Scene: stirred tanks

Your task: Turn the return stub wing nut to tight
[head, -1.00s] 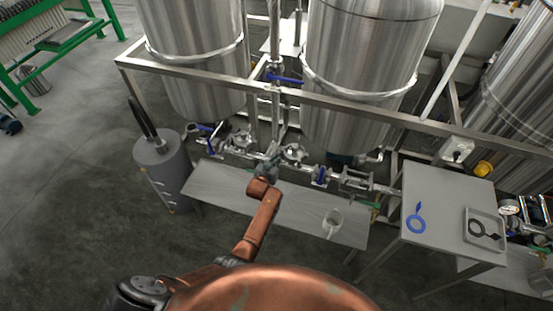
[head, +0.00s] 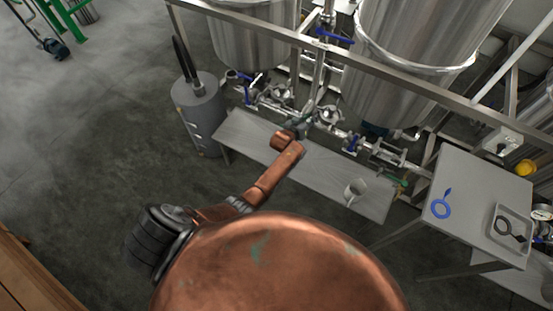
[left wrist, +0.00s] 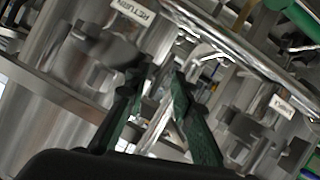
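A RETURN label (left wrist: 133,12) shows at the top of the left wrist view, on the metal pipework. The wing nut itself I cannot make out with certainty; the fingers and blurred metal parts crowd that spot. My left gripper (left wrist: 162,82) has its two dark green fingers apart, with bright metal behind or between them; contact cannot be told. In the head view my left gripper (head: 306,132) is small, at the pipe run (head: 300,113) below the tanks, partly hidden by my copper arm. My right gripper is not in view.
A bench (head: 330,178) below the pipes holds a mug (head: 355,190). A grey cylinder (head: 200,115) stands at its left end. A side table (head: 470,185) at the right holds a blue ring tool (head: 441,205) and a tray (head: 499,231). Steel frame rails cross above the pipes.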

